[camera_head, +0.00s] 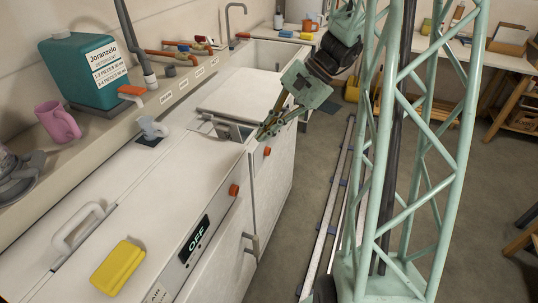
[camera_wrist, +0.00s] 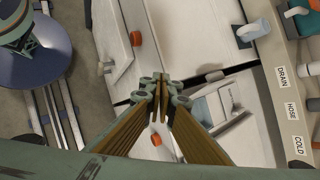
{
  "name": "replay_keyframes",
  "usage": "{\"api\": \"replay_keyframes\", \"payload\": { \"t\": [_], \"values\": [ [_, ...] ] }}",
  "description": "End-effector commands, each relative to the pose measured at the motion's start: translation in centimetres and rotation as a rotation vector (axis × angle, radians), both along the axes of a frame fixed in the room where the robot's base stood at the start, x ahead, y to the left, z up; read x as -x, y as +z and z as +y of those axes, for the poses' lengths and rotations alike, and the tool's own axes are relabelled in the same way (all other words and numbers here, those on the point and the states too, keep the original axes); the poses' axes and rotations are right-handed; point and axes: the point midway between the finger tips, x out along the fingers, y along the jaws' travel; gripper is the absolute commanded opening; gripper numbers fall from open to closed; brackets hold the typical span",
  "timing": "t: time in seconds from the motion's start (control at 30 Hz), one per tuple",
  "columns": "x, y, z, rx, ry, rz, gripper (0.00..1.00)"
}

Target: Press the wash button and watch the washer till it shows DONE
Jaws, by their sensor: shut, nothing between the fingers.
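The washer (camera_head: 150,215) is a white unit in the foreground of the head view. Its dark display (camera_head: 195,240) on the front edge reads OFF. An orange button (camera_head: 234,190) sits on the front edge, beyond the display; it also shows in the wrist view (camera_wrist: 136,38). A second orange button (camera_head: 267,151) is on the neighbouring unit, also in the wrist view (camera_wrist: 155,139). I cannot read which is the wash button. My gripper (camera_head: 262,134) is shut and empty, above the front edge near the second button. In the wrist view its fingertips (camera_wrist: 161,82) meet between both buttons.
A yellow block (camera_head: 118,267) and a white handle (camera_head: 77,227) are on the washer top. A shelf behind holds a teal detergent jug (camera_head: 85,70) and pink mug (camera_head: 58,121). Floor rails (camera_head: 335,200) run alongside.

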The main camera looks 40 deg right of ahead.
Motion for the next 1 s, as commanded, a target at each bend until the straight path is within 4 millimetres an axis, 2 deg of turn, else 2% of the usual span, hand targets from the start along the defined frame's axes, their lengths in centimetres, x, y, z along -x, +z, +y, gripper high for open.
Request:
{"api": "replay_keyframes", "payload": {
  "t": [0.03, 0.3, 0.7, 0.9, 1.0],
  "values": [
    [-0.1, -1.3, -1.1, -0.014, -0.029, 0.007, 0.00],
    [-0.6, -6.6, -6.4, -0.077, -0.173, 0.036, 0.00],
    [0.2, -15.0, -13.9, -0.172, -0.384, 0.077, 0.00],
    [0.9, -18.3, -16.7, -0.207, -0.465, 0.091, 0.00],
    [1.1, -19.3, -17.5, -0.217, -0.489, 0.095, 0.00]
  ]
}}
